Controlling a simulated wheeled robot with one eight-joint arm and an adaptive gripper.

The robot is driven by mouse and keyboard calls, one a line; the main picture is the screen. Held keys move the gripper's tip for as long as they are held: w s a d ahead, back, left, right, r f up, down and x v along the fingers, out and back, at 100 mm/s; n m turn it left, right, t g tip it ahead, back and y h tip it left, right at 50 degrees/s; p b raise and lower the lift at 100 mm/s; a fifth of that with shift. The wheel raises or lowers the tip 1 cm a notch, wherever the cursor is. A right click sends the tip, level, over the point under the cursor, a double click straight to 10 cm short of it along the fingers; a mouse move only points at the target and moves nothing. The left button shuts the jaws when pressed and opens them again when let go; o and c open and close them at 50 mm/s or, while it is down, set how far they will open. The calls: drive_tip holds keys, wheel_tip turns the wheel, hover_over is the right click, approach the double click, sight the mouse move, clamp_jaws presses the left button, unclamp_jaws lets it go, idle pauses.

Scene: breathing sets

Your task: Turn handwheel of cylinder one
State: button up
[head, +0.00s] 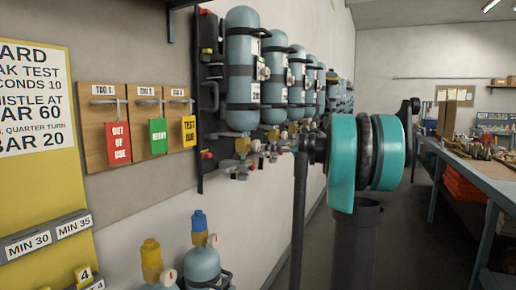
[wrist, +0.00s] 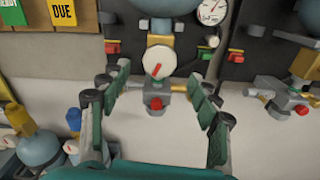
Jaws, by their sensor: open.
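Several blue-grey cylinders hang in a row on the wall in the head view, the nearest one (head: 241,85) at the left; I cannot read which is cylinder one. In the wrist view, the bottom of a cylinder (wrist: 165,7) shows at the top, with a brass valve below it. A round white disc with a red bar (wrist: 158,61), perhaps the handwheel, sits on that valve. My gripper (wrist: 160,80) is open and empty, its fingers left and right of the disc in the picture and apart from it. A red knob (wrist: 155,103) shows below the disc.
A pressure gauge (wrist: 212,11) and red-handled fittings (wrist: 236,56) sit at the right of the wrist view. More valves (wrist: 290,95) are at the far right. Tag boards (head: 148,135) hang on the wall. A workbench (head: 480,170) stands at the right, with open floor before it.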

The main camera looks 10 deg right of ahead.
sight(258, 147)
drive_tip(key=x, duration=0.6)
drive_tip(key=c, duration=1.2)
drive_tip(key=shift+o, duration=0.2)
